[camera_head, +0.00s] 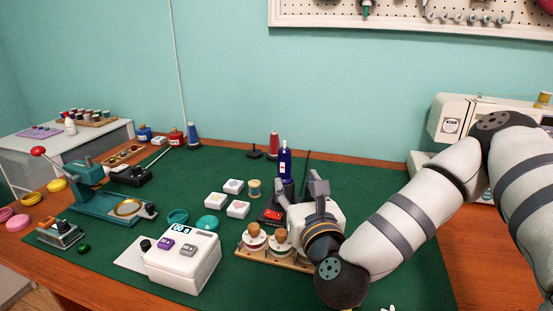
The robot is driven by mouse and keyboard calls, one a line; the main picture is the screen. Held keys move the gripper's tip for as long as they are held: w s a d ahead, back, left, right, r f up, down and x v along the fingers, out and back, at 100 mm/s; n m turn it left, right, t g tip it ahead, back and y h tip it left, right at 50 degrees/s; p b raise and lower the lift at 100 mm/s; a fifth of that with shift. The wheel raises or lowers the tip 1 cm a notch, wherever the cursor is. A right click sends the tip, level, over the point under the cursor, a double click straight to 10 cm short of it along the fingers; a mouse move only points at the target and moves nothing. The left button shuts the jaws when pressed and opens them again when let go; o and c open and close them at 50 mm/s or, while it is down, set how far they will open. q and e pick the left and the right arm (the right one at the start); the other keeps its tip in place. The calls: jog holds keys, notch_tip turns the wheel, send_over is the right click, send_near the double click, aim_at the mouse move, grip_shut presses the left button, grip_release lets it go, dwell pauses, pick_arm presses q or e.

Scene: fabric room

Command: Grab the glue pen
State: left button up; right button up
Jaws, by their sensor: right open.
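My left gripper is not in view.
A red and black device (271,216) and a wooden rack with round stamps (248,253) sit beside and below my right gripper. A red cone spool (273,145) stands behind. Small white boxes (217,200) and a white device (190,264) lie left. The mat right of the bottle is mostly clear.

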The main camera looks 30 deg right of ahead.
aim_at(286, 165)
jog(key=x, duration=1.1)
jog(key=shift+w+a+f, duration=0.1)
jog(key=shift+w+f, duration=0.05)
jog(key=shift+w, duration=0.15)
grip_shut()
